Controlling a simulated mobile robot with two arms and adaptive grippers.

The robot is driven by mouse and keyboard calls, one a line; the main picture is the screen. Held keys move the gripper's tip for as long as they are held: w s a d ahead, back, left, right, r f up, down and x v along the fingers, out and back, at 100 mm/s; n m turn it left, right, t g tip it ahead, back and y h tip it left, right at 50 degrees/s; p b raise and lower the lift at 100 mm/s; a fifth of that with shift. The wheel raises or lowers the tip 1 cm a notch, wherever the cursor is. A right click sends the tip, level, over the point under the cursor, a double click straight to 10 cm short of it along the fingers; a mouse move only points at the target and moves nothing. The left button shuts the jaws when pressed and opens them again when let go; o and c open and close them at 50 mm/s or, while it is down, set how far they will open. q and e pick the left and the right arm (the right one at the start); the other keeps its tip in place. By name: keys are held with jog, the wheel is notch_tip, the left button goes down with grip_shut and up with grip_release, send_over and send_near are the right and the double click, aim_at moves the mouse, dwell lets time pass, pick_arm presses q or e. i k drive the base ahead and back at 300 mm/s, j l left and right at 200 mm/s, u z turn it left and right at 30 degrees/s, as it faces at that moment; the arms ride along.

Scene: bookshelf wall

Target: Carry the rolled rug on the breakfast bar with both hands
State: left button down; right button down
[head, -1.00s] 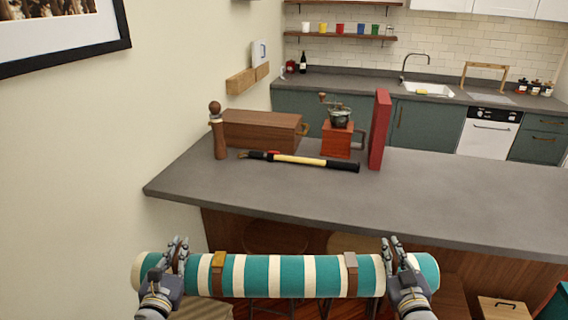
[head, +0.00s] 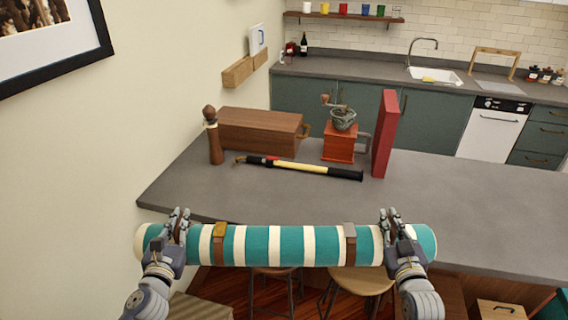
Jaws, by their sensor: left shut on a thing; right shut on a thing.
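The parts of the fingers behind the rug are hidden.
On the bar's far side stand a pepper mill (head: 213,138), a wooden box (head: 258,131), a coffee grinder (head: 341,140) and a red upright book (head: 385,134). A black-and-yellow tool (head: 300,168) lies before them. The bar's front strip is clear. Stools (head: 361,280) stand below.

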aim_at(289, 200)
jog(key=i, duration=1.05)
